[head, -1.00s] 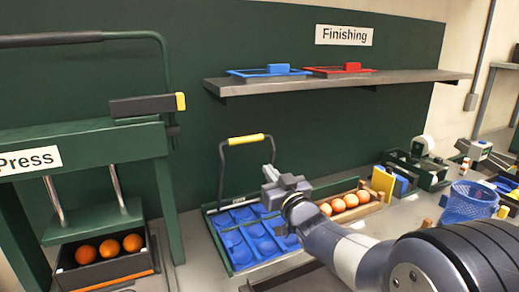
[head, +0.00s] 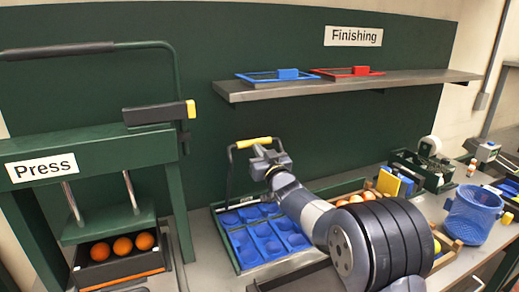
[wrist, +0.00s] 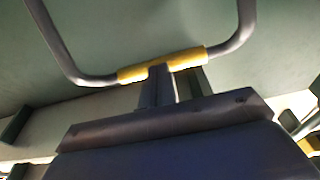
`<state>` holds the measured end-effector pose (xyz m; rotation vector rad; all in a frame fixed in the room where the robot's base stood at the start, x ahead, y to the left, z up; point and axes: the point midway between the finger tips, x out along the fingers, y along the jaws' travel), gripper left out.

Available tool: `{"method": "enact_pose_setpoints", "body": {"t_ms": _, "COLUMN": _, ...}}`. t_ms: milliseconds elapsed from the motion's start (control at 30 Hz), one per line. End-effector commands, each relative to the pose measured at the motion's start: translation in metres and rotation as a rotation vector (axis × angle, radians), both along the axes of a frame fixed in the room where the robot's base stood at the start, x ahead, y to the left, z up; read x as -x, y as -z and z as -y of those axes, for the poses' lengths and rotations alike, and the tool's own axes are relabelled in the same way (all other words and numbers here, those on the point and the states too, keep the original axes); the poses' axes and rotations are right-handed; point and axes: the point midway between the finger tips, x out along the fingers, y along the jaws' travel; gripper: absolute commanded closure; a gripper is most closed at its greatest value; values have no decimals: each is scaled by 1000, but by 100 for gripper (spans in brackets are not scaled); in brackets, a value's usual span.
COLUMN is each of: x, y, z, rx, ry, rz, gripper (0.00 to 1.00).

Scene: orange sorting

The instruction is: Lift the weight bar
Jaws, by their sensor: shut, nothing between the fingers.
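The weight bar looks to be the grey U-shaped handle with a yellow grip (head: 253,143), raised behind the blue molded tray (head: 239,238). The yellow grip crosses the middle of the wrist view (wrist: 190,62), with the grey bar bending up on both sides. My gripper (head: 262,153) is shut and empty, just below and beside the yellow grip. In the wrist view my closed fingers (wrist: 158,78) overlap the grip's lower edge; I cannot tell whether they touch it.
The press (head: 90,160) stands at left, with a black box (head: 125,271) of oranges beneath. A shelf (head: 350,84) with blue and red frames hangs above. At right are a wooden crate (head: 322,195) of oranges and a blue wire basket (head: 472,215).

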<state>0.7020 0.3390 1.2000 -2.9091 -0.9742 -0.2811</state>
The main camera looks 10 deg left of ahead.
Motion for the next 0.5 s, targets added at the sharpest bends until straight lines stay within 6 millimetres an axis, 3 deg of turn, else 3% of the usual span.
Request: {"method": "enact_pose_setpoints", "body": {"t_ms": 500, "x": -7, "y": -9, "z": -6, "rx": 19, "ry": -2, "rz": -26, "gripper": 100}}
